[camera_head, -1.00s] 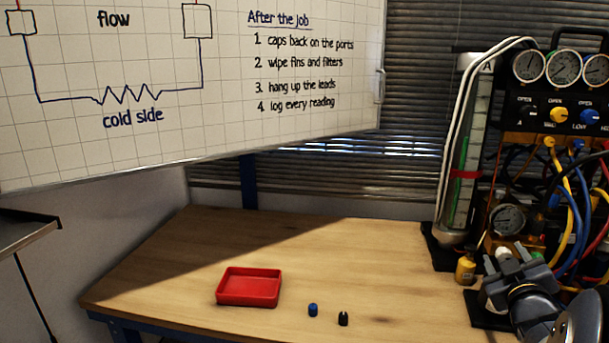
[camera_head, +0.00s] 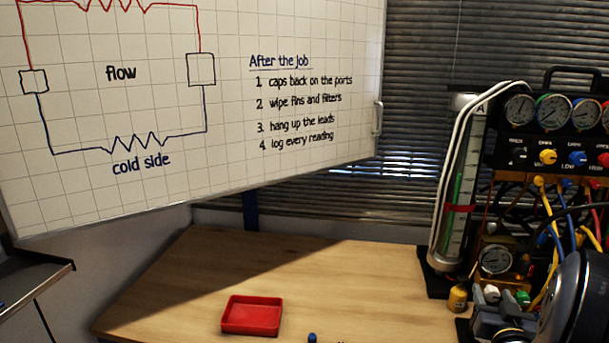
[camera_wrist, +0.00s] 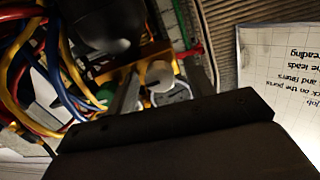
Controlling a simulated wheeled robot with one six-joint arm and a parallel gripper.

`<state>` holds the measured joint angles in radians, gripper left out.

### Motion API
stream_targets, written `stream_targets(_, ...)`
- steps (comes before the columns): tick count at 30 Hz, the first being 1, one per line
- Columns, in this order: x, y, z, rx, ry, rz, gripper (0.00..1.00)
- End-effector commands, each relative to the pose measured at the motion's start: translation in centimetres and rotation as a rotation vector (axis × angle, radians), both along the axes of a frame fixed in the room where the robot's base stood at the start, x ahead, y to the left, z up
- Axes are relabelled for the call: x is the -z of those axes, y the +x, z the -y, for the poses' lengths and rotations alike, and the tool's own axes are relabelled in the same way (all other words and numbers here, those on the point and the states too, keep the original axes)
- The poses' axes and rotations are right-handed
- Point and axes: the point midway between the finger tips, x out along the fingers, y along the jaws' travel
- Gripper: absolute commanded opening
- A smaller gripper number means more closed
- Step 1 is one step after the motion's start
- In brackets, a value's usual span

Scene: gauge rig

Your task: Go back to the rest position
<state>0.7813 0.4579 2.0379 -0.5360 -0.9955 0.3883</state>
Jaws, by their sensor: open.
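My gripper (camera_head: 487,322) is at the lower right of the head view, in front of the gauge rig, partly cut off by the bottom edge. In the wrist view my gripper (camera_wrist: 163,92) has its two fingers apart. I cannot tell how far away the cap is; nothing appears gripped. In the head view the white cap (camera_head: 491,293) and a green cap (camera_head: 523,298) show just above my gripper.
The gauge rig (camera_head: 555,150) with coloured hoses fills the right side. A red tray (camera_head: 251,316) and blue cap (camera_head: 312,338) are on the wooden bench (camera_head: 330,270). The bench's middle is clear.

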Motion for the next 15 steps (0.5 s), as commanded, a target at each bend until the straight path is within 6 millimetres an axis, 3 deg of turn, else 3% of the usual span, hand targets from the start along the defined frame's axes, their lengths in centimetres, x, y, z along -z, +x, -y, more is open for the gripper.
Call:
stream_targets(10, -0.4, 0.0, 0.0, 0.002, 0.188, 0.063, 0.5)
stream_targets(15, 0.1, -2.4, -0.7, 0.003, 0.187, 0.067, 0.5)
